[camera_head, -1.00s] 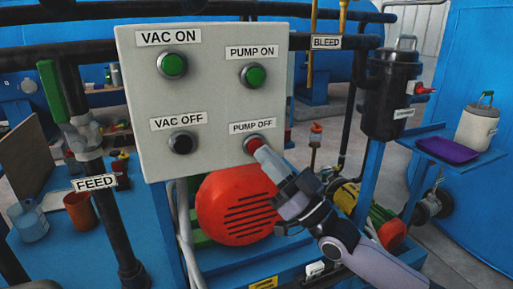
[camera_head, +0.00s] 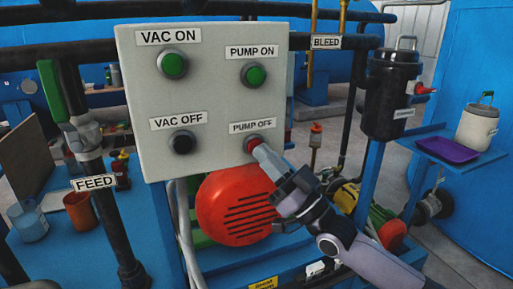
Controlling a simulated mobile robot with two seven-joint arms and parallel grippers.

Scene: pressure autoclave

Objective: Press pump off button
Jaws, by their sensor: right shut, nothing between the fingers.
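The pump off button (camera_head: 250,144) is a red round button in a dark ring, at the lower right of the grey control panel (camera_head: 215,100), under the label PUMP OFF. My right gripper (camera_head: 262,153) is shut and empty. Its fingertips are at the button and cover its lower right part. I cannot tell whether they touch it or whether it is pushed in. My left gripper is not in view.
The panel also has a green pump on button (camera_head: 253,75), a green vac on button (camera_head: 173,65) and a black vac off button (camera_head: 182,142). A red motor cover (camera_head: 237,207) sits below the panel. Black pipes run left and above.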

